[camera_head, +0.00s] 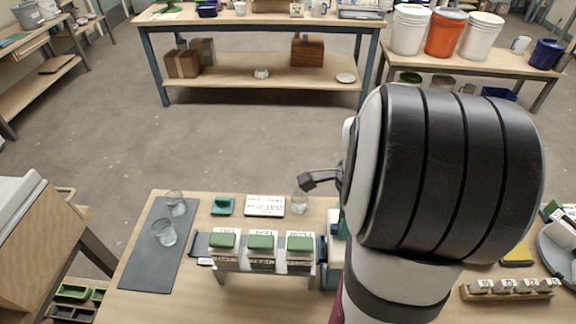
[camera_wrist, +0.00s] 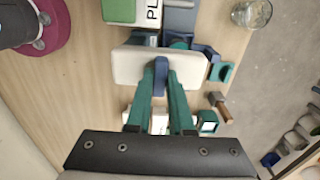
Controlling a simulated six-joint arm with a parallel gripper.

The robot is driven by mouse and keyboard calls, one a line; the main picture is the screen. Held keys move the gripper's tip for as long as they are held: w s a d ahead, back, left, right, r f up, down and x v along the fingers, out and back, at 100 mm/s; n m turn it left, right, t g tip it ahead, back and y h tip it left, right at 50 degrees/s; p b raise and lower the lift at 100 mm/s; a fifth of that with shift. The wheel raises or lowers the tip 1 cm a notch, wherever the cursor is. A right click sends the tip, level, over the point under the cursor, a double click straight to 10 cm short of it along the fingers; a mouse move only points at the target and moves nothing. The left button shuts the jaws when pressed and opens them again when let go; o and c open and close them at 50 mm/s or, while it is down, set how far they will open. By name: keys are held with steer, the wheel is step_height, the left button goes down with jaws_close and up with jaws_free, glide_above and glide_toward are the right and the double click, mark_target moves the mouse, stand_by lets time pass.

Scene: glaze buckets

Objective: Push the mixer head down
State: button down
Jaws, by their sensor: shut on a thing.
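A cream rounded block with a blue grip, which looks like the mixer head (camera_wrist: 130,66), is in the upper middle of the wrist view. My gripper (camera_wrist: 160,72) has its two green fingers closed on the blue grip, one on each side. Blue-grey parts (camera_wrist: 205,52) show beside and behind the block. In the head view my arm covers the gripper and most of this device; only a strip of a pale and teal body (camera_head: 334,252) shows left of the arm. The tilt of the head cannot be told.
A rack holds green-topped packs (camera_head: 260,243) just left of the device. Behind it are a label card (camera_head: 265,206) and a glass (camera_head: 300,202). Two more glasses stand on a dark mat (camera_head: 150,262). A magenta-based object (camera_wrist: 55,28) is at the wrist view's upper left.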

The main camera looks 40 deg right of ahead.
steer(key=shift+f, duration=2.2)
steer(key=c, duration=0.9)
jaws_free()
steer(key=shift+r, duration=0.1)
step_height(320, 180, up, 7)
steer(key=shift+f, duration=0.1)
